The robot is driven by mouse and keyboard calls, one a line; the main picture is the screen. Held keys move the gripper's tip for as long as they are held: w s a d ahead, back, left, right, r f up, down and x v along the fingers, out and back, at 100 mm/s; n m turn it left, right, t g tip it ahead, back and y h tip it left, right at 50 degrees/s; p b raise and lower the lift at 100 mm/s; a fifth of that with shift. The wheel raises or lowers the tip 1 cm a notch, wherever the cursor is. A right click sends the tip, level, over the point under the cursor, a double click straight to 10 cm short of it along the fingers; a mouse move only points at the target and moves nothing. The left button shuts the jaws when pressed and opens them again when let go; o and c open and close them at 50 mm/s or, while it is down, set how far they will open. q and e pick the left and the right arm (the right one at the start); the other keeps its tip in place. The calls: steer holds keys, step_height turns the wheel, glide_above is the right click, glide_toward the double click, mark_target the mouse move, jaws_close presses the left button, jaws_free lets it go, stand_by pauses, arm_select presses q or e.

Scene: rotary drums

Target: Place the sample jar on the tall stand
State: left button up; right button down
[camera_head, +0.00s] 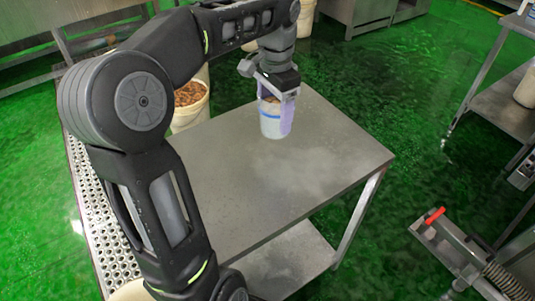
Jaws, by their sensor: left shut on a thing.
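The sample jar (271,123) is a small pale, whitish container with a blue band, upright at the far part of a grey steel table (275,180). My left gripper (277,103) reaches down from above and is shut on the jar, with a pale lavender finger along its right side. The jar's top is partly hidden by the gripper. I cannot tell whether its base touches the tabletop or hangs just above it. The steel table has a flat top and a lower shelf; no other tall stand is clearly identifiable. My right gripper is out of view.
A white bucket of brown pieces (190,106) stands behind the table's left side. A perforated metal strip (98,215) runs along the left. A metal device with a red handle (432,217) is at lower right. The tabletop's front and right are bare.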

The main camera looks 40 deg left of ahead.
arm_select(q)
steer(key=shift+w+a+f, duration=0.1)
steer(key=shift+f, duration=0.15)
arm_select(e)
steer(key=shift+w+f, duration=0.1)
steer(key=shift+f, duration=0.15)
arm_select(q)
steer(key=shift+r, duration=0.1)
glide_above(274, 158)
steer(key=shift+f, duration=3.2)
steer(key=shift+f, duration=1.85)
steer(key=shift+f, duration=0.1)
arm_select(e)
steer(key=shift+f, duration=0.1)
arm_select(q)
steer(key=o, duration=1.7)
steer(key=shift+o, duration=0.2)
